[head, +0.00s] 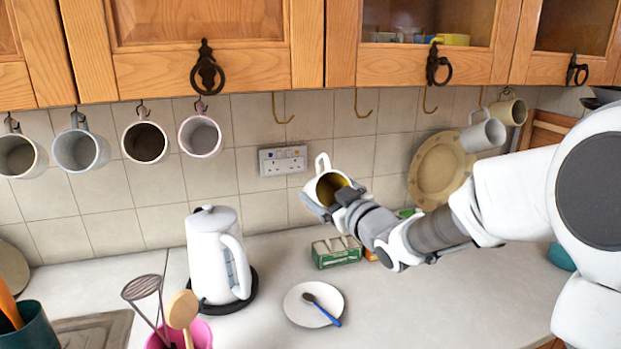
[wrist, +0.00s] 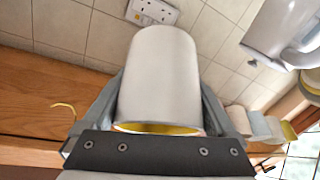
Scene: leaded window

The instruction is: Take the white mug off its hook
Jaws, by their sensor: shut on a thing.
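The white mug (head: 312,187) with a yellow inside is in my gripper (head: 328,203), in front of the tiled wall in the head view. Its handle (head: 322,162) points up, and its mouth faces toward the arm. The mug is apart from the empty brass hooks (head: 363,104) above it. In the wrist view the mug (wrist: 163,70) sits between the two fingers of my gripper (wrist: 165,95), one on each side. Its base is away from the camera and its yellow rim is near the palm. The handle is hidden there.
Several mugs (head: 82,150) hang at the left; a grey mug (head: 483,134) and a beige mug (head: 510,111) hang at the right. Below stand a white kettle (head: 213,255), a green box (head: 336,253) and a plate (head: 300,310) with a spoon. The counter's front right is clear.

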